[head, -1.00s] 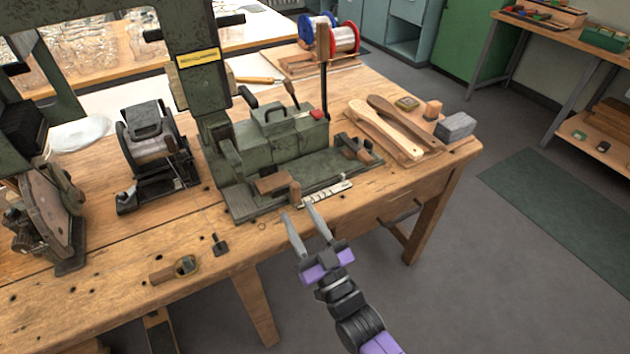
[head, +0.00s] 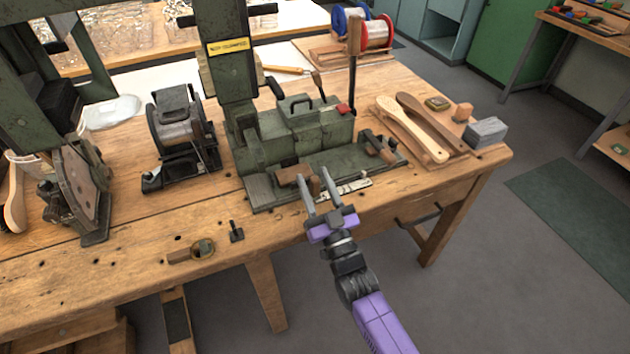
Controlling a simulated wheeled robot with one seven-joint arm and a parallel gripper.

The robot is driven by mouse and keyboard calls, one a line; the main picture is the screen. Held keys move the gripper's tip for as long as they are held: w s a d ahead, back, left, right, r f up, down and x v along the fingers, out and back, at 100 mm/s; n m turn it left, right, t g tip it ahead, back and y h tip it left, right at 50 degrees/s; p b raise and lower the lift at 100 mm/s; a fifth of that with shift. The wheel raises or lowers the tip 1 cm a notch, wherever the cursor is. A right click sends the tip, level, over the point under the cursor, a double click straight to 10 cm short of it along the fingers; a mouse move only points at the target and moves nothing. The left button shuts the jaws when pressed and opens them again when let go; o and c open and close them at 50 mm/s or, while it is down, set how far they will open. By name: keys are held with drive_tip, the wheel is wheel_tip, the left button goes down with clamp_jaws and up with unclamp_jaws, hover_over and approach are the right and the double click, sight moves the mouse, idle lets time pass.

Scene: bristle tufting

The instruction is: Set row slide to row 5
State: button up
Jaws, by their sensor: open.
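The row slide appears to be the small wooden knob (head: 313,185) beside a pale marked scale (head: 354,186) on the front edge of the green machine base (head: 262,192). A wooden block (head: 292,174) sits just behind the knob. My gripper (head: 316,172) is open, with its two grey fingers reaching over the bench's front edge. The left finger is close to the knob and the right finger passes over the left part of the scale. I cannot tell whether either finger touches. The row numbers are too small to read.
A green tufting machine (head: 290,130) rises behind. Wooden brush handles (head: 411,128) and a grey block (head: 486,132) lie to the right. A wire spool (head: 178,120) stands left.

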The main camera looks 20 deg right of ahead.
drive_tip(key=shift+c, duration=0.2)
clamp_jaws()
idle(1.2)
